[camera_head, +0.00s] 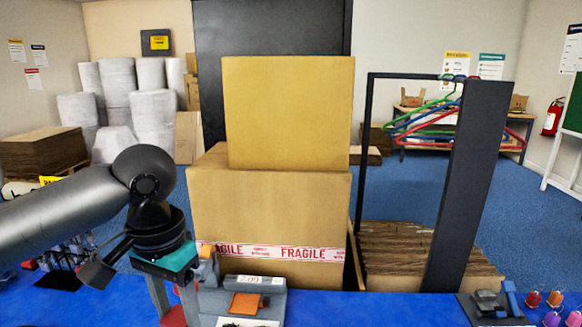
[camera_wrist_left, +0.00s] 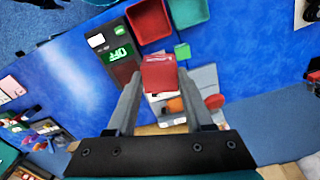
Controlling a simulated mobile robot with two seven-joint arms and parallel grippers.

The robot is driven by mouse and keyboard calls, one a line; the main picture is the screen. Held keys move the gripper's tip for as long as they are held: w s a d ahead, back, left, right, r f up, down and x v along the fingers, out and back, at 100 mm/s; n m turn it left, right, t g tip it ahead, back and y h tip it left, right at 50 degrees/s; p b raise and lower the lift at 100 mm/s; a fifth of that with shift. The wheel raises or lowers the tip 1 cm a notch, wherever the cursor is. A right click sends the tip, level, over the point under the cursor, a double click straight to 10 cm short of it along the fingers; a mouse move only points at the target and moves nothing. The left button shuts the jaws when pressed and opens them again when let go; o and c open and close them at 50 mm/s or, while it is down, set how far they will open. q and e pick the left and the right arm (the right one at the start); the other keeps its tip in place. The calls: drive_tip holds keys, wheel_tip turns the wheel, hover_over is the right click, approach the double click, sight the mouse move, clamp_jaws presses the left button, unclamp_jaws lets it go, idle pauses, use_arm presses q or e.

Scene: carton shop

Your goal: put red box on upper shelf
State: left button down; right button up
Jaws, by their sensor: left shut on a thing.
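A small red box (camera_wrist_left: 159,74) sits between the fingertips of my left gripper (camera_wrist_left: 160,85), which is shut on it. In the head view my left gripper (camera_head: 174,304) points down over the blue worktop, and part of the red box (camera_head: 174,317) shows at the lower edge. The wrist view shows the box above a grey device on the worktop; its height above the worktop is hard to tell. No shelf marked as the upper one can be made out in either view. My right gripper is not in view.
A grey scale (camera_head: 242,301) stands on the blue worktop (camera_head: 370,310) right of the gripper. Stacked cartons (camera_head: 272,215) rise behind it. A dark rack (camera_head: 468,190) with hangers stands at right. A red tray (camera_wrist_left: 148,22) and teal tray (camera_wrist_left: 190,12) lie on the worktop.

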use_arm(q)
drive_tip(key=n, duration=0.1)
drive_tip(key=s+n, duration=0.1)
drive_tip(key=n, duration=0.1)
drive_tip(key=shift+d, duration=0.4)
drive_tip(key=shift+n, duration=0.4)
drive_tip(key=s+f, duration=0.3)
drive_tip(key=f, duration=0.1)
drive_tip(key=shift+s+f, duration=0.2)
drive_tip(key=shift+s, duration=0.2)
drive_tip(key=shift+d, duration=0.1)
